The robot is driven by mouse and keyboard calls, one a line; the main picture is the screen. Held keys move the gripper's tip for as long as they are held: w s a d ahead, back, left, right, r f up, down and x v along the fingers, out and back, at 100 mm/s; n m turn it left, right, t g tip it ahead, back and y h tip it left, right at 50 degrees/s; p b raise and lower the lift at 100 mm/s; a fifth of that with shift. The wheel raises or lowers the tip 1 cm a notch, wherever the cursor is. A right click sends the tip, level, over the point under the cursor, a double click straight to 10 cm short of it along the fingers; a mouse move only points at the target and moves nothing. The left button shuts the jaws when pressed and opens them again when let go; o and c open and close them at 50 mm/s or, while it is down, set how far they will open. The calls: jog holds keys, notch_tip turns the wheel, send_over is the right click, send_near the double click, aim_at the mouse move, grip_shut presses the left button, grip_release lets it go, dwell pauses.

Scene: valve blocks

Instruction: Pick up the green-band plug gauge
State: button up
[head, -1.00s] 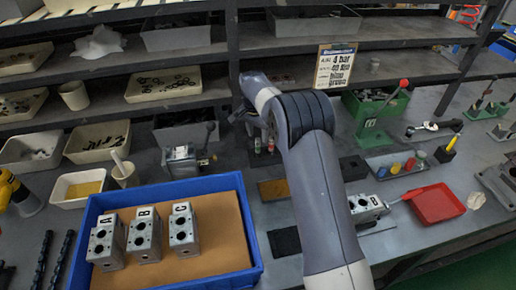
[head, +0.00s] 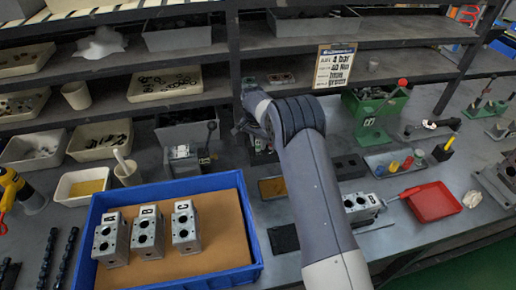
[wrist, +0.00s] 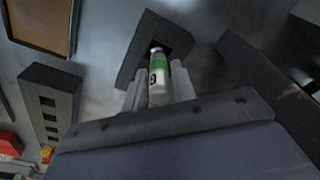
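The green-band plug gauge (wrist: 160,70), a pale cylinder with a green band and a dark letter mark, shows in the wrist view between the two fingers of my gripper (wrist: 159,92). The fingers lie close along both its sides and look closed on it. Its far end lies in front of a dark block with a square opening (wrist: 181,43); I cannot tell whether the tip is still in that opening. In the head view my gripper is low behind my forearm, near the gauge stand, and the gauge is mostly hidden there.
A blue tray (head: 256,240) with three lettered valve blocks (head: 147,232) stands at the front left. A lever valve (head: 186,158) is left of my gripper. Shelves rise behind.

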grip_shut()
